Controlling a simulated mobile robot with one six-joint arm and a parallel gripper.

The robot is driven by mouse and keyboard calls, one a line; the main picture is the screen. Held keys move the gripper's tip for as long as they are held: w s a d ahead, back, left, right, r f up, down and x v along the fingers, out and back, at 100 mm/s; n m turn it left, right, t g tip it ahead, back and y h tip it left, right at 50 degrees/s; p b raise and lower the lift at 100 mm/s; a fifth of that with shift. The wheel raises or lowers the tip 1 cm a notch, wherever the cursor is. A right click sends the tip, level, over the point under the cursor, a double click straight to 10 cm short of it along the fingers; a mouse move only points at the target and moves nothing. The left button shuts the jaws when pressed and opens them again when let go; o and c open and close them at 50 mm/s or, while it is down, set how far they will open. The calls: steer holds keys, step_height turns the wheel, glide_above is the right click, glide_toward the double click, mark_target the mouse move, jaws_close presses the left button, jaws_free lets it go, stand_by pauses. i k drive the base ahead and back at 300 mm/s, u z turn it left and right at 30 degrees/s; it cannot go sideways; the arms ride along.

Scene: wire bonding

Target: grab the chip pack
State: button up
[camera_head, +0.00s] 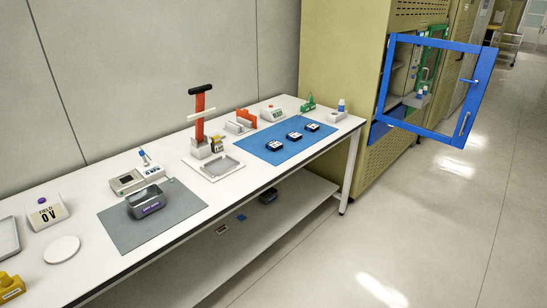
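No part of my gripper shows in the head view. Three small dark packs with white marks on top lie in a row on a blue mat (270,158) at the far half of the white bench. They are a near pack (274,145), a middle pack (294,137) and a far pack (312,127). They lie apart from one another. They are too small to read, so I cannot tell which, if any, is the chip pack.
The white bench (82,187) runs along the wall. A grey mat (120,230) carries a metal tray (146,204). A red-handled press (200,115) stands mid-bench. A blue-framed door (474,85) stands open from a yellow cabinet (340,55). The floor (410,210) right of the bench is clear.

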mark_target(275, 145)
steer(key=z, duration=0.25)
steer(key=k, duration=0.35)
steer(key=u, duration=1.1)
steer(key=i, duration=1.35)
